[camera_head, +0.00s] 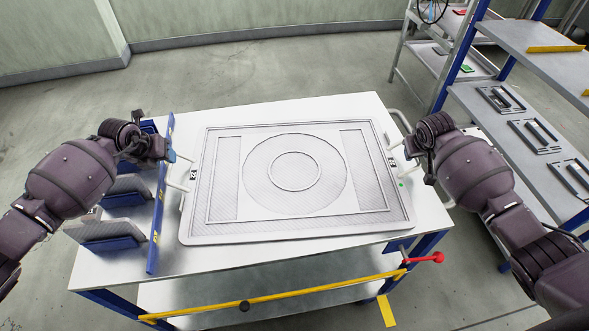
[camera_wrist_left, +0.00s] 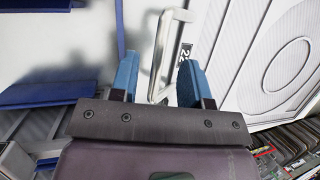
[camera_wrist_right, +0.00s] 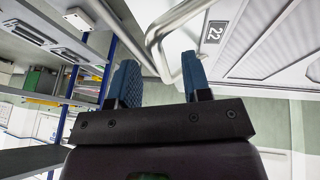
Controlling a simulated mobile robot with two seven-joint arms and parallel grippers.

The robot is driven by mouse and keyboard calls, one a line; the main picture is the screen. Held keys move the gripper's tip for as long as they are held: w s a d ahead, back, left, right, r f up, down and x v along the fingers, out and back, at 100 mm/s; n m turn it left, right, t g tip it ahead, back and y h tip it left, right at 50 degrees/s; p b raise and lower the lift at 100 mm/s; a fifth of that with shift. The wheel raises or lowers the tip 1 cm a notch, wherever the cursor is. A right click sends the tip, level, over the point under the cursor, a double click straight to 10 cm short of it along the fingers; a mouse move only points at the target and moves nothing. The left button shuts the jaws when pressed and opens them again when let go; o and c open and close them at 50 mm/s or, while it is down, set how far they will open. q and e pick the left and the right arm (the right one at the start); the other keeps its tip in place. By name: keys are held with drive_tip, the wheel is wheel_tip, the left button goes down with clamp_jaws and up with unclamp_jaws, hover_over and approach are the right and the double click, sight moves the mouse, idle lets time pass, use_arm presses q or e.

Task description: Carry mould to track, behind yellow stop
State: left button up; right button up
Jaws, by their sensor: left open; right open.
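The mould, a flat light-grey panel (camera_head: 225,232) with a raised ring and ribbed rectangles, lies on the white table. It has a white handle at each short side: the left handle (camera_wrist_left: 163,45) and the right handle (camera_wrist_right: 157,38). My left gripper (camera_head: 180,160) is open at the left handle, which shows between its blue fingers (camera_wrist_left: 158,78). My right gripper (camera_head: 403,155) is open at the right handle, whose bar passes between its fingers (camera_wrist_right: 162,80). Whether the fingers touch the handles I cannot tell. I cannot make out the track for certain.
The white table (camera_head: 340,108) carries a blue rack (camera_head: 152,235) with grey plates at left. A yellow bar (camera_head: 290,295) and red knob (camera_head: 437,257) are at its front. A blue-post shelf (camera_head: 470,98) at right holds dark metal parts and yellow strips (camera_head: 556,48).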

sight(410, 165)
use_arm(q)
drive_tip(key=shift+x, duration=2.2)
use_arm(e)
drive_tip(key=shift+x, duration=2.2)
use_arm(q)
clamp_jaws()
use_arm(e)
clamp_jaws()
use_arm(q)
drive_tip(key=shift+w+r, duration=0.25)
drive_tip(key=shift+r, duration=0.05)
use_arm(e)
drive_tip(key=shift+w+r, duration=0.2)
drive_tip(key=shift+r, duration=0.1)
